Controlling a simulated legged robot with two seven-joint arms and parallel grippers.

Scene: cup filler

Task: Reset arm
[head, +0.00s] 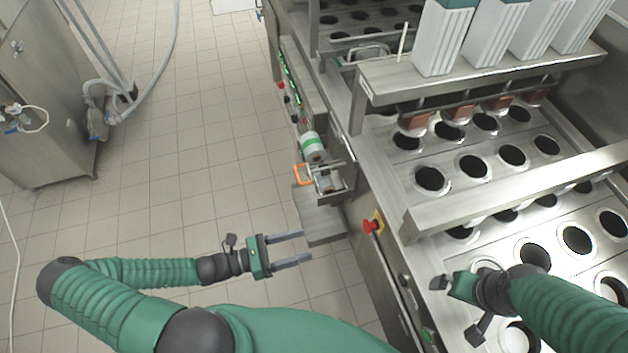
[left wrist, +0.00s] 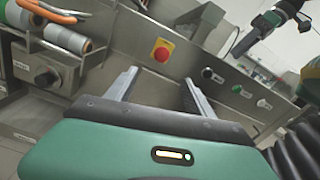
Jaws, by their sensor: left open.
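My left gripper (head: 291,249) is open and empty in the head view. It hangs over the floor in front of the cup filler, just below and left of a small steel ledge. Its two parallel fingers point right, towards the machine's side panel, and also show in the left wrist view (left wrist: 158,88) with nothing between them. My right gripper (head: 450,284) is above the machine's deck at the lower right of the head view. Its fingers cannot be made out, so its jaw state is unclear.
The cup filler deck (head: 401,172) has rows of round holes. Tiled floor (head: 190,190) lies open at left, before a steel cabinet (head: 45,90).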

